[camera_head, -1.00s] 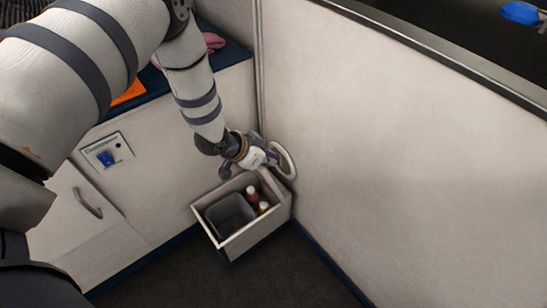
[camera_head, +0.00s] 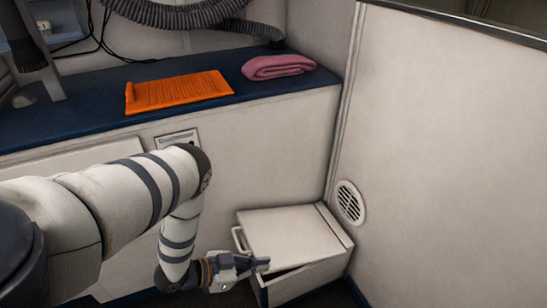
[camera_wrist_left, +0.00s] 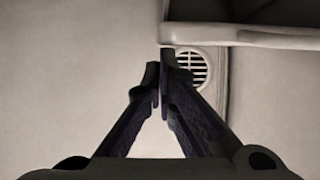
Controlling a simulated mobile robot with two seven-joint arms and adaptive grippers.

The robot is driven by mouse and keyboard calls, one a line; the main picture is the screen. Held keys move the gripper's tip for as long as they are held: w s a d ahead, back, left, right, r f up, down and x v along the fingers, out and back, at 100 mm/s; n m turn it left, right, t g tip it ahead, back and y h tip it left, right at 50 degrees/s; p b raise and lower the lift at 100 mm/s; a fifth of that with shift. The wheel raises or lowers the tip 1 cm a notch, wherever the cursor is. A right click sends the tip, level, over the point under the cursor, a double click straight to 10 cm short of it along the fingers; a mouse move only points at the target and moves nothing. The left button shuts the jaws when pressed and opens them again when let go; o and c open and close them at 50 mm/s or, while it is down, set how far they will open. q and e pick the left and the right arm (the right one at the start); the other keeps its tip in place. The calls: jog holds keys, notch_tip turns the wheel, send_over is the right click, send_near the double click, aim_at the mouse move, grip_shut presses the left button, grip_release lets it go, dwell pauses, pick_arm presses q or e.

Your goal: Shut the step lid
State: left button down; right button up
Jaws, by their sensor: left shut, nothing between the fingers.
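The step lid (camera_head: 290,232) is a pale panel lying almost flat over the step box (camera_head: 306,284) in the corner. A dark wedge-shaped gap shows between the lid's front edge and the box, so the lid is slightly raised. A small handle sits at its left side. My left gripper (camera_head: 264,264) is shut and empty at the lid's front edge; I cannot tell whether it touches. In the left wrist view my left gripper (camera_wrist_left: 158,75) points ahead, with the lid's edge (camera_wrist_left: 260,38) at the upper right. The box's contents are hidden. My right gripper is out of view.
A round vent (camera_head: 350,202) is on the right wall (camera_head: 440,170), close beside the box. A dark blue counter (camera_head: 60,119) runs behind, with an orange mat (camera_head: 178,91) and a folded pink towel (camera_head: 278,66). A grey hose (camera_head: 200,16) hangs above it.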

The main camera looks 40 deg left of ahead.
pick_arm(q)
notch_tip(320, 180, down, 12)
jog(key=s+b, duration=0.2)
jog(key=b, duration=0.5)
jog(key=shift+s+a+r, duration=0.15)
jog(key=shift+s+a, duration=0.05)
jog(key=shift+a, duration=0.15)
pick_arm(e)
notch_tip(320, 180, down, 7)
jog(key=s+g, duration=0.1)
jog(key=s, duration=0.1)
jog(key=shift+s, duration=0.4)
